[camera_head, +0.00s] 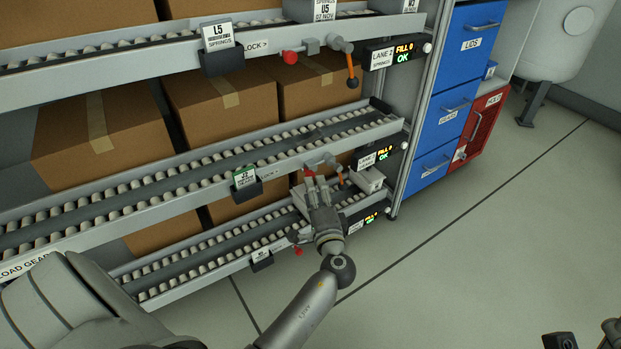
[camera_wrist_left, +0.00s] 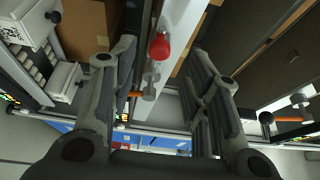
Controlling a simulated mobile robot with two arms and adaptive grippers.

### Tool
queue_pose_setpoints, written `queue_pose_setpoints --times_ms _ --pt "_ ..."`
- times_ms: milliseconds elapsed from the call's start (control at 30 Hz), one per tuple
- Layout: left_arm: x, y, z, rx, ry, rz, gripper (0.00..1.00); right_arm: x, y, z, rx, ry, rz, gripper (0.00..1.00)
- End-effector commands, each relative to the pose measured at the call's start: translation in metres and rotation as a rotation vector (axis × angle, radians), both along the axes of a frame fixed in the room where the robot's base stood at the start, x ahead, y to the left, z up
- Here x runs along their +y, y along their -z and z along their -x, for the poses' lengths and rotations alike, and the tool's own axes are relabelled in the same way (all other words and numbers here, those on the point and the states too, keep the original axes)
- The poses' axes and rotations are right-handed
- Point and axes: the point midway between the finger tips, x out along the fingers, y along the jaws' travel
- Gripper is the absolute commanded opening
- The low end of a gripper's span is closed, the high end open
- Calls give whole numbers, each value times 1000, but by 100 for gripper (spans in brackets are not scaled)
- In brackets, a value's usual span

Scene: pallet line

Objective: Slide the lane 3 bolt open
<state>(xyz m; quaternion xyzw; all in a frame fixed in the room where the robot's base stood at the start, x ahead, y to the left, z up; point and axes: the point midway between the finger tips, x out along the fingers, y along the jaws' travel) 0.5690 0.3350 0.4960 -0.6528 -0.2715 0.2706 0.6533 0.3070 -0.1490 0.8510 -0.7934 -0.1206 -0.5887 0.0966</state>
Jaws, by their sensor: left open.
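The middle lane's bolt has a red knob (camera_head: 308,171), partly hidden behind my left gripper (camera_head: 318,184) in the head view. In the left wrist view the red knob (camera_wrist_left: 160,46) shows clearly between the two spread fingers of my left gripper (camera_wrist_left: 161,52), on a grey rail. The gripper is open, and the fingers look apart from the knob. A grey bolt fitting (camera_wrist_left: 149,86) and an orange handle (camera_wrist_left: 135,94) sit beyond the knob.
The lane 2 bolt above has a red knob (camera_head: 290,57) and an orange handle (camera_head: 340,44). A lower red knob (camera_head: 298,251) is below. Cardboard boxes (camera_head: 222,103) fill the rack. Blue drawers (camera_head: 446,113) stand right; open floor lies in front. Dark parts show at the bottom right edge.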

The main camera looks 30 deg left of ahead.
Motion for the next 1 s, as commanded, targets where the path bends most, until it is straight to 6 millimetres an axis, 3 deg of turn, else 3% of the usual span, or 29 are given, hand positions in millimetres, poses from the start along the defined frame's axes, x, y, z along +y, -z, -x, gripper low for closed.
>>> queue_pose_setpoints --times_ms 100,333,767,1000 --pt "17 1 -17 -3 -1 -1 44 -3 2 12 -64 -4 -21 40" --pt "41 1 -41 1 0 -1 44 -4 7 17 -85 -5 -28 40" --pt "48 1 -48 1 1 1 44 -4 8 16 -84 -5 -28 40" --pt "48 1 -48 1 1 1 13 -4 8 16 -83 -5 -27 40"
